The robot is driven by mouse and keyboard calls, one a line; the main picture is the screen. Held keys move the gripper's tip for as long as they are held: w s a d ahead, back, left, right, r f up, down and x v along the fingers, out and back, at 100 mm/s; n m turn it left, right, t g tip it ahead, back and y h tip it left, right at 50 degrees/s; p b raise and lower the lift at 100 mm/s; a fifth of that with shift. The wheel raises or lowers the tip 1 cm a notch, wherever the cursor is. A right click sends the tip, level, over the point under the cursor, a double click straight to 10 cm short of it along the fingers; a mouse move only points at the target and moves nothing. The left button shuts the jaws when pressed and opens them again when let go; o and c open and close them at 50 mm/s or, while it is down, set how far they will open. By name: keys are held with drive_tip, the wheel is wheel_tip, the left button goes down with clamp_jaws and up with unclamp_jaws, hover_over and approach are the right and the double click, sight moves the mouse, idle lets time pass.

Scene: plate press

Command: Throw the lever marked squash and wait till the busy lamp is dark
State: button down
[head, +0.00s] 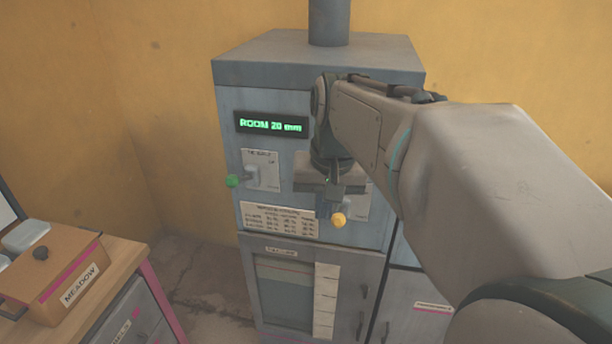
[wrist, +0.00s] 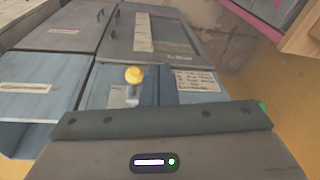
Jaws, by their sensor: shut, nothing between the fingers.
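The grey press cabinet (head: 228,150) has two levers on its front. The left lever has a green knob (head: 232,181) on a pale plate (head: 262,172), whose label is too small to read. The right lever has a yellow knob (head: 339,220); my arm and gripper hide most of its plate and any label. My gripper (head: 326,206) is shut and empty, just in front of the right lever; I cannot tell whether it touches it. The yellow knob also shows in the wrist view (wrist: 133,74), beyond the gripper body. I see no busy lamp.
A display (head: 271,124) on the press glows green and reads "ROOM 20 mm". A printed notice (head: 279,219) sits below the left lever. Below are a windowed door (head: 285,290) and another cabinet door (head: 418,310). A brown box marked MEADOW (head: 75,278) stands on the wooden counter at left.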

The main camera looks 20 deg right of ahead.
drive_tip(key=w+d+r+m, duration=0.4)
drive_tip(key=d+r, duration=0.4)
drive_tip(key=d, duration=0.2)
drive_tip(key=shift+w+r+g+y, duration=0.15)
drive_tip(key=shift+w+g+y, duration=0.15)
drive_tip(key=shift+w, duration=0.4)
drive_tip(key=shift+d, duration=0.1)
wheel_tip(320, 180, down, 13)
drive_tip(key=a, duration=0.3)
drive_tip(key=shift+s, duration=0.2)
drive_tip(key=shift+d, duration=0.1)
